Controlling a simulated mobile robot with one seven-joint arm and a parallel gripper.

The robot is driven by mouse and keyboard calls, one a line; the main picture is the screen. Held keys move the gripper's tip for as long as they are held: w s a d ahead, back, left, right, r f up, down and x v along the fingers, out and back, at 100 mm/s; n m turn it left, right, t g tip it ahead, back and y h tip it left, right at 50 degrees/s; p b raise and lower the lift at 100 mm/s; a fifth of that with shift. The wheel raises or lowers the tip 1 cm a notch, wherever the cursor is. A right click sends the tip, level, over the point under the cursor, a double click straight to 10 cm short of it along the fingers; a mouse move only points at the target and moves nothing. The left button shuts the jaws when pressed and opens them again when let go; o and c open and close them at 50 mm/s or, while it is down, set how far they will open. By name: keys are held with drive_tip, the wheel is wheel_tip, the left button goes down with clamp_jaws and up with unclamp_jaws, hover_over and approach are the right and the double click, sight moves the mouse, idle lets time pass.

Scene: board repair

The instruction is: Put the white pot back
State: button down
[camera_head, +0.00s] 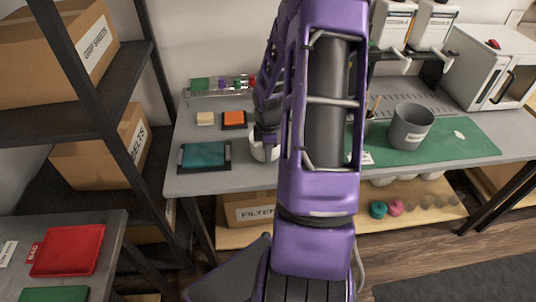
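The white pot (258,153) shows in the head view at the middle of the grey workbench (225,183), partly hidden by my purple arm. My gripper (266,138) is dark and points down right at the pot. Its fingertips are too small and covered to tell whether they are open or closed on the pot. I cannot tell whether the pot touches the bench.
A grey bucket (409,128) stands on a green mat (465,140) at right. Shelves with boxes (105,150) stand at left.

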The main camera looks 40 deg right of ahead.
drive_tip(key=shift+f, duration=0.2)
drive_tip(key=c, duration=1.1)
unclamp_jaws()
drive_tip(key=shift+r, duration=0.15)
drive_tip(key=r+p, duration=0.1)
drive_tip(key=r, duration=0.7)
drive_tip(key=s+r+p, duration=0.1)
drive_tip(key=r, duration=0.3)
drive_tip(key=shift+a+p, duration=0.3)
drive_tip(key=shift+p, duration=0.05)
